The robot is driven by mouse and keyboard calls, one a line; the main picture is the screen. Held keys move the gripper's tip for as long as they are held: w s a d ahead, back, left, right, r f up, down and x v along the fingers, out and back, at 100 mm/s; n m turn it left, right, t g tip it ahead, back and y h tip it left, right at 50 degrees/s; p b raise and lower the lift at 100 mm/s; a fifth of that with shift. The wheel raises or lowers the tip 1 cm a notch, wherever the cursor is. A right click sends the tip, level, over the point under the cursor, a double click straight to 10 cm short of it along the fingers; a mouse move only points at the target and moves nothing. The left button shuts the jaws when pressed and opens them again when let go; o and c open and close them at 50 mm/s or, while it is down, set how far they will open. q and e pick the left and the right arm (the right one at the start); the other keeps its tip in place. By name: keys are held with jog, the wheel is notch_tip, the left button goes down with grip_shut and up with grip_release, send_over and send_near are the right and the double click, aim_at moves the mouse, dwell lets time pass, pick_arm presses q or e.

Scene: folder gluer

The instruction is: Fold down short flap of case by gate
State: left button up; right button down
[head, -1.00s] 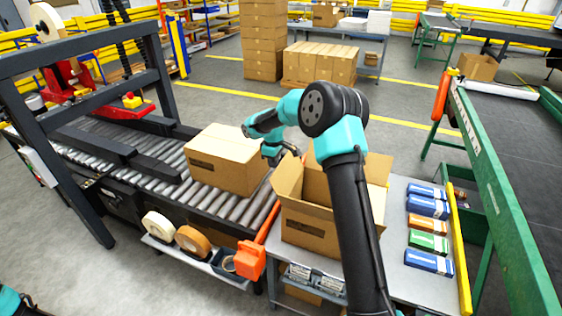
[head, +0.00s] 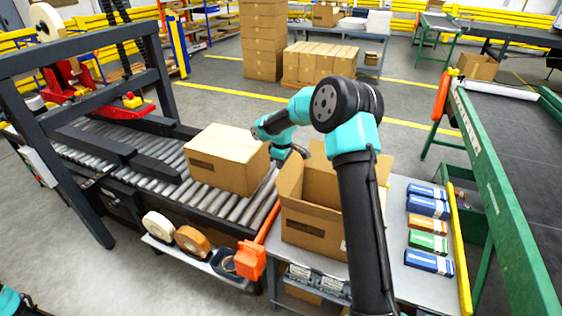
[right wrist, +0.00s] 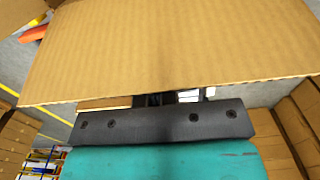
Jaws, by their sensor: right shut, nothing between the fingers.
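The open cardboard case (head: 312,232) stands on the grey table beside the orange gate (head: 250,262), with flaps standing up. Its short left flap (head: 290,178) is roughly upright. My right gripper (head: 301,152) is shut and empty at the far end of that flap, its tips partly hidden. In the right wrist view a large cardboard flap (right wrist: 175,50) fills the top of the picture and covers the fingertips of the gripper (right wrist: 165,99). I cannot tell if they touch. My left gripper is out of view.
A closed case (head: 226,165) sits on the roller conveyor (head: 160,170) just left of the open case. Tape rolls (head: 192,240) are at the conveyor's front edge. Several small boxes (head: 428,243) lie on the table (head: 395,262) to the right. A green-framed belt (head: 505,205) stands farther right.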

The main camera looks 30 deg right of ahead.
aim_at(291, 174)
jog(key=shift+s+d, duration=0.55)
jog(key=shift+s, duration=0.3)
jog(key=shift+s+d, duration=0.55)
jog(key=shift+s, duration=0.25)
jog(key=shift+s+d, duration=0.1)
jog(key=shift+s+d, duration=0.8)
jog(key=shift+s, duration=0.45)
